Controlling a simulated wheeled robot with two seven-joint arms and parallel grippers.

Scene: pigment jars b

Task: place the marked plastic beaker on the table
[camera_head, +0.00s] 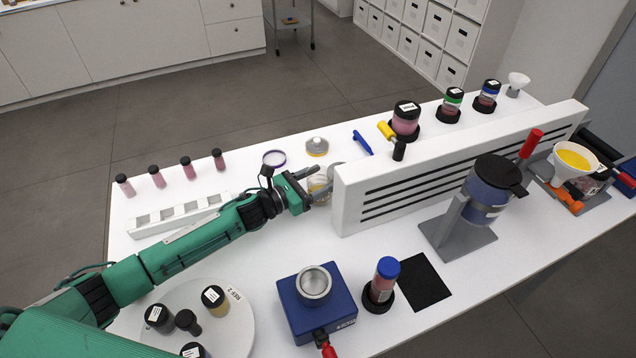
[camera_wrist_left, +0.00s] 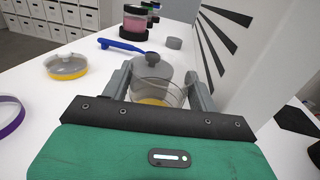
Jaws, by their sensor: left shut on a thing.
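The clear plastic beaker (camera_head: 319,185) with yellowish content is at the left end of the white slotted panel. It also shows in the left wrist view (camera_wrist_left: 160,94), between the two fingers. My left gripper (camera_head: 315,187) is shut on it, one finger on each side. The beaker looks upright and close to the white table (camera_head: 250,240); whether its base touches the table is hidden. No marking on it can be made out. My right gripper is not in view.
The slotted white panel (camera_head: 450,165) stands close right of the beaker. A grey knobbed piece (camera_wrist_left: 152,71) is just beyond it. A yellow-rimmed dish (camera_head: 317,147), a purple ring (camera_head: 274,158) and a blue tool (camera_head: 362,142) lie nearby. A blue device (camera_head: 316,305) stands at the front.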

